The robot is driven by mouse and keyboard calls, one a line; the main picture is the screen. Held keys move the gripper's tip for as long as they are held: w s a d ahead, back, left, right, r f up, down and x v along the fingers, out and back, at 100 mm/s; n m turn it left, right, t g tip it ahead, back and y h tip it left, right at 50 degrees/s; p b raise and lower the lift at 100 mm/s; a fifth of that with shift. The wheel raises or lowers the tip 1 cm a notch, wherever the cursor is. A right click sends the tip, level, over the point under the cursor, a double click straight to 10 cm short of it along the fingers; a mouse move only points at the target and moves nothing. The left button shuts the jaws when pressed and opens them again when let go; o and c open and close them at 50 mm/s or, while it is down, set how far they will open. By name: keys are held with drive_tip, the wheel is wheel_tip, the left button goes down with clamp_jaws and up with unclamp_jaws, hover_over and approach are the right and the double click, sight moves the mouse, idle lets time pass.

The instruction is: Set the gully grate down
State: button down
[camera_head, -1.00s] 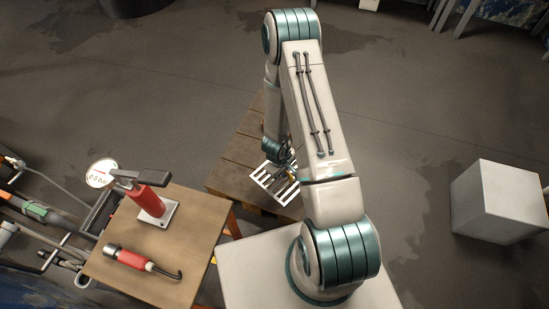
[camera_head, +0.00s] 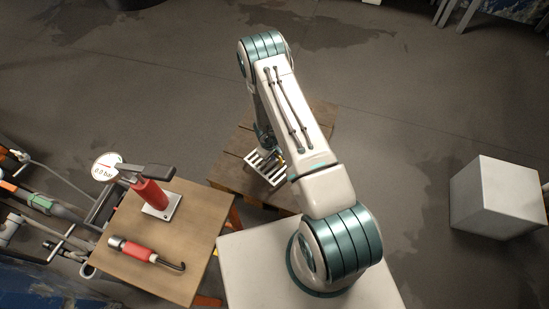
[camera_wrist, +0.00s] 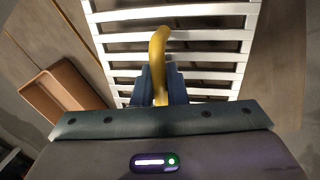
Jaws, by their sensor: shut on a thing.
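The gully grate is a white slatted grid (camera_head: 258,170) with a yellow handle (camera_wrist: 158,45). It also fills the top of the wrist view (camera_wrist: 215,57). My gripper (camera_wrist: 158,88) is shut on the yellow handle. In the head view my gripper (camera_head: 272,152) is partly hidden by my arm. The grate is over the low wooden platform (camera_head: 232,178). I cannot tell whether it touches the planks or hangs just above them.
An orange-brown open tray (camera_wrist: 62,92) shows left of the grate in the wrist view. A table (camera_head: 120,275) at lower left holds a red hand pump (camera_head: 150,192) and a red-handled tool (camera_head: 140,252). A white block (camera_head: 497,195) stands right on open floor.

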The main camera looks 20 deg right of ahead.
wheel_tip(320, 180, down, 4)
drive_tip(key=b, duration=0.3)
drive_tip(key=shift+r, duration=0.2)
drive_tip(key=c, duration=1.5)
unclamp_jaws()
drive_tip(key=shift+o, duration=0.2)
